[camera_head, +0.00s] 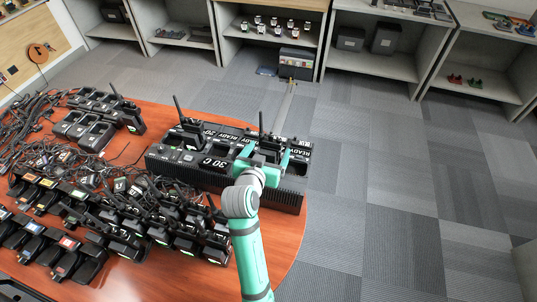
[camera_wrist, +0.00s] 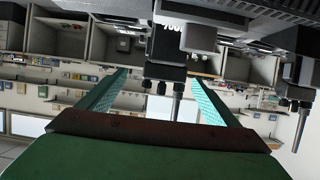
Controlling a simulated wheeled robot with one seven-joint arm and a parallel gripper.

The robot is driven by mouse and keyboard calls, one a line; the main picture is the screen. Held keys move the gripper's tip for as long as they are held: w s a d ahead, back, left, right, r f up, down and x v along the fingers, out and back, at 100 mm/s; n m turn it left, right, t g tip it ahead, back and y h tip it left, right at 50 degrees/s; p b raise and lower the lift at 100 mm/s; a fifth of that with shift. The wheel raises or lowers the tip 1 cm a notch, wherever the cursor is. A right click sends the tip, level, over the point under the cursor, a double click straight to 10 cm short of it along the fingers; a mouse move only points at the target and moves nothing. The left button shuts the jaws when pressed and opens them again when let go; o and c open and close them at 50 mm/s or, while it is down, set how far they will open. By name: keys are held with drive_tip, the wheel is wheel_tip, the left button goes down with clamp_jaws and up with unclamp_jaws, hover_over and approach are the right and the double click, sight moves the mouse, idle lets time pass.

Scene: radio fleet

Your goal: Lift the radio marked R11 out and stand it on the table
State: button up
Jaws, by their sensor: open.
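A long black charger (camera_head: 225,181) with labels reading READY and 30 C lies on the wooden table (camera_head: 284,232). Two radios with antennas stand up from it, a left radio (camera_head: 192,128) and a right radio (camera_head: 265,143). No R11 mark is readable on either. My gripper (camera_head: 265,157) is open at the right radio, its teal fingers to either side of it. In the wrist view, which looks inverted, a dark radio (camera_wrist: 167,45) with its antenna and knob shows between the open fingers (camera_wrist: 160,78). I cannot tell whether the fingers touch it.
Another radio (camera_wrist: 302,72) stands to the right in the wrist view. Many small radios (camera_head: 120,205) and tangled cables crowd the table's left side. Another charger (camera_head: 85,130) is at the back left. Bare table shows at the right front edge. Shelves (camera_head: 265,50) line the back.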

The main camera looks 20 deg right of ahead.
sight(269, 144)
drive_tip(key=shift+w+a+x, duration=0.1)
drive_tip(key=shift+a+x, duration=0.1)
drive_tip(key=shift+x, duration=1.05)
drive_tip(key=shift+w+a+x, duration=0.15)
drive_tip(key=shift+x, duration=1.1)
drive_tip(key=c, duration=1.9)
